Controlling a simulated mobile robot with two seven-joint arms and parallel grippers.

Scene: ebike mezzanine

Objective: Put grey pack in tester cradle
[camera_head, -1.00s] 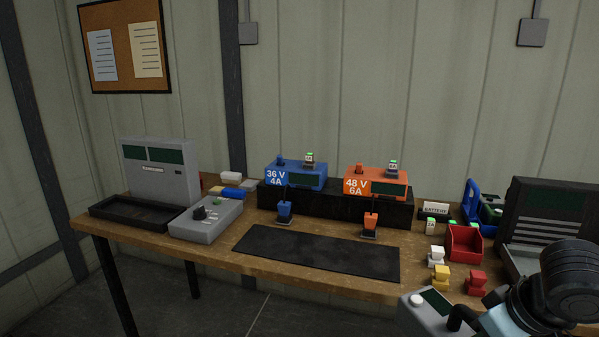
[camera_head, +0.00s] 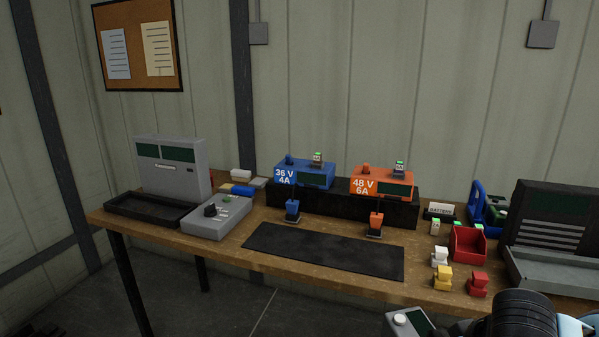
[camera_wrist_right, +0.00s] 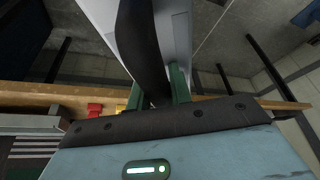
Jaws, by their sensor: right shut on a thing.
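The grey pack (camera_head: 402,322) shows at the bottom edge of the head view, in front of the bench, with a dark screen and a white knob on top. In the right wrist view the grey pack (camera_wrist_right: 178,30) hangs by its black handle (camera_wrist_right: 142,45). My right gripper (camera_wrist_right: 165,88) is shut on this handle. A grey upright unit with a black tray (camera_head: 150,208) stands at the bench's left end. A dark unit with a grey tray (camera_head: 555,268) stands at the right end. I cannot tell which is the tester cradle. My left gripper is out of view.
The wooden bench (camera_head: 350,284) carries a black mat (camera_head: 325,252), clear on top. Behind it are a blue charger (camera_head: 303,174) and an orange charger (camera_head: 382,184). A grey box with a knob (camera_head: 218,215) sits left. A red bin (camera_head: 468,243) and small coloured blocks sit right.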

